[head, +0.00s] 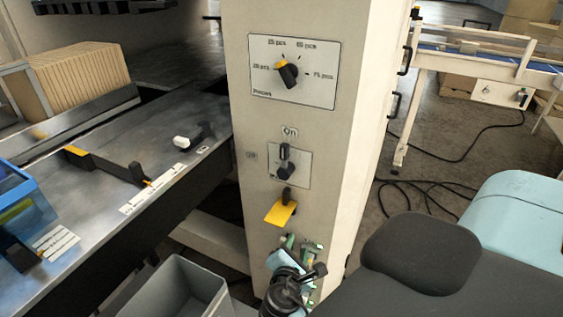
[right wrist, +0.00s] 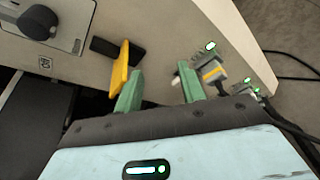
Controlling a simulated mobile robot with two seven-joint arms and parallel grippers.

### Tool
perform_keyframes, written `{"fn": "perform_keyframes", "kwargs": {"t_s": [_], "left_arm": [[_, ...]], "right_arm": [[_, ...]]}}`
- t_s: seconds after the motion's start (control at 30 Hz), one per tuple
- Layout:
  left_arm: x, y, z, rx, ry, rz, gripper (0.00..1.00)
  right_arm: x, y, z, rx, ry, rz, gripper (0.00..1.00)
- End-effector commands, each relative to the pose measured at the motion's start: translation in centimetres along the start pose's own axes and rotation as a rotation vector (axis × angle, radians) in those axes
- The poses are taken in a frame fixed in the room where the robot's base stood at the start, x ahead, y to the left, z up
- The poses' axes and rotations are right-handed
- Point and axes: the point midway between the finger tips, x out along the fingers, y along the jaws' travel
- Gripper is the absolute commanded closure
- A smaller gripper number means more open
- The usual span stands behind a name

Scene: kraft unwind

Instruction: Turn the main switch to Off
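The main switch (head: 284,171) is a dark rotary knob on a light plate on the cream cabinet front (head: 330,200), with "On" printed above the plate. A smaller label sits to the plate's left, too small to read. The switch also shows at the top left of the right wrist view (right wrist: 37,22). My right gripper (head: 301,245) is below the switch and apart from it. Its green fingers stand apart with nothing held between them; they also show in the right wrist view (right wrist: 160,90). My left gripper is not in view.
A yellow flag-like plate (head: 281,212) on a black mount sticks out between switch and gripper, close beside one finger in the right wrist view (right wrist: 119,70). Above is a black-and-yellow selector knob (head: 287,74). A grey bin (head: 182,287) stands below left, beside a metal bench (head: 105,150).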

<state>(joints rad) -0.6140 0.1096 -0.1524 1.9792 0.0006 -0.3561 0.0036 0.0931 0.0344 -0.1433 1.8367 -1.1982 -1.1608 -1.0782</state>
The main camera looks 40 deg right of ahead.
Motion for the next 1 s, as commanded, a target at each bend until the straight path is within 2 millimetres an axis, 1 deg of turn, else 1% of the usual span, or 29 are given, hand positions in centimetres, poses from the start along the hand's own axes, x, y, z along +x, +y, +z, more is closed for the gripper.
{"fn": "perform_keyframes", "kwargs": {"t_s": [0.03,0.07,0.1,0.17,0.2,0.3,0.4,0.5,0.57,1.0], "left_arm": [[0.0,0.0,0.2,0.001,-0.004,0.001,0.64],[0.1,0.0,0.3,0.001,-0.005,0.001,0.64],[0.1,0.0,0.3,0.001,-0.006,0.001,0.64],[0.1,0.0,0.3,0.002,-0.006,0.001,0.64],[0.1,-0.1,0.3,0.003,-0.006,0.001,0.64],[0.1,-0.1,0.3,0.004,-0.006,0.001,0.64],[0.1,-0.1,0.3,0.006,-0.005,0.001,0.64],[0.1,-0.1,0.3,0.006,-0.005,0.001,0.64],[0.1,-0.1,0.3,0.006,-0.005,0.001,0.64],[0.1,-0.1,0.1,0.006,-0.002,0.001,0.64]], "right_arm": [[0.6,2.6,1.4,-0.084,-0.099,0.023,0.6],[0.8,4.1,2.4,-0.141,-0.16,0.032,0.6],[1.0,6.0,3.5,-0.217,-0.237,0.045,0.6],[1.0,8.8,4.9,-0.326,-0.347,0.058,0.6],[0.8,10.6,5.8,-0.394,-0.414,0.065,0.6],[0.3,14.3,7.4,-0.537,-0.557,0.069,0.6],[-0.3,16.9,8.5,-0.634,-0.656,0.063,0.6],[-0.7,18.2,9.0,-0.687,-0.711,0.056,0.6],[-0.8,18.5,9.1,-0.703,-0.726,0.054,0.6],[-1.1,18.7,9.2,-0.705,-0.729,0.053,0.6]]}}
